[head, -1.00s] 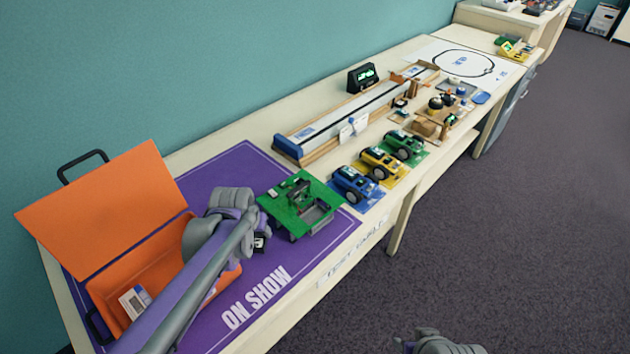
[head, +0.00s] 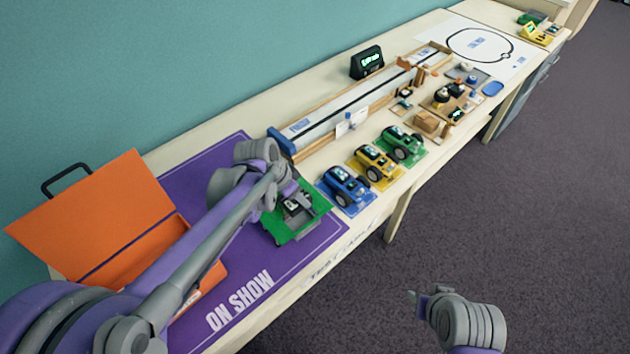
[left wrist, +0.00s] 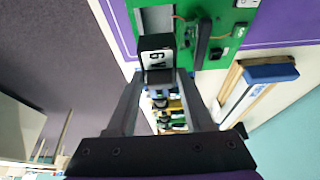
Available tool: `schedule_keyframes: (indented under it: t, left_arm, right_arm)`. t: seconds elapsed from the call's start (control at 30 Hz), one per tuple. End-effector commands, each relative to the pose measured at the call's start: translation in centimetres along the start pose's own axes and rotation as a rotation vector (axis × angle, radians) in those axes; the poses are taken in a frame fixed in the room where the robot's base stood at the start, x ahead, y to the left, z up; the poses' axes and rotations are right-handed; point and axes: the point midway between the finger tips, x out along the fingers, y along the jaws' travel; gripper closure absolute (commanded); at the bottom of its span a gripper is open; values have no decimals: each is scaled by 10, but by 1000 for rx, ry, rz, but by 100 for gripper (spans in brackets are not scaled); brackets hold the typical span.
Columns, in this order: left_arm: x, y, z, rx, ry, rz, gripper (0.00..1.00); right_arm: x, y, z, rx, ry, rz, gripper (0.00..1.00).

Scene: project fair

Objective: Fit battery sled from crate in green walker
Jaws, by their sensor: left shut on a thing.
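The green walker (head: 309,221) stands on the purple mat near the table's front edge, partly hidden by my left arm. My left gripper (left wrist: 160,78) is shut on the battery sled (left wrist: 157,52), a dark block with a white label marked in black. In the left wrist view the sled overlaps the near part of the walker's grey bay (left wrist: 157,18); I cannot tell whether it touches. The walker's green deck (left wrist: 212,58) shows beside it. The orange crate (head: 215,281) is open at the left, mostly hidden by my left arm. My right gripper (head: 413,298) is off the table; its jaws are unclear.
Blue (head: 346,188), yellow (head: 376,164) and green (head: 402,142) wheeled cars stand just right of the walker. A long track (head: 350,107) lies behind them. The crate's orange lid (head: 100,220) stands up at the left. The mat's front part (head: 275,265) is clear.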

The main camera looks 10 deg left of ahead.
Motion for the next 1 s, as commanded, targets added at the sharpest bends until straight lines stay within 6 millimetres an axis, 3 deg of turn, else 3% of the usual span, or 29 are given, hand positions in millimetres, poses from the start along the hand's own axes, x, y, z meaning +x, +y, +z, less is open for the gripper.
schedule_keyframes:
  t: [0.37,1.0]
  left_arm:
    - [8,0,4,-1,-1,0,97]
    - [62,0,26,-1,0,0,97]
  right_arm:
    - [6,0,5,0,-4,0,57]
    - [42,0,33,0,-22,0,57]
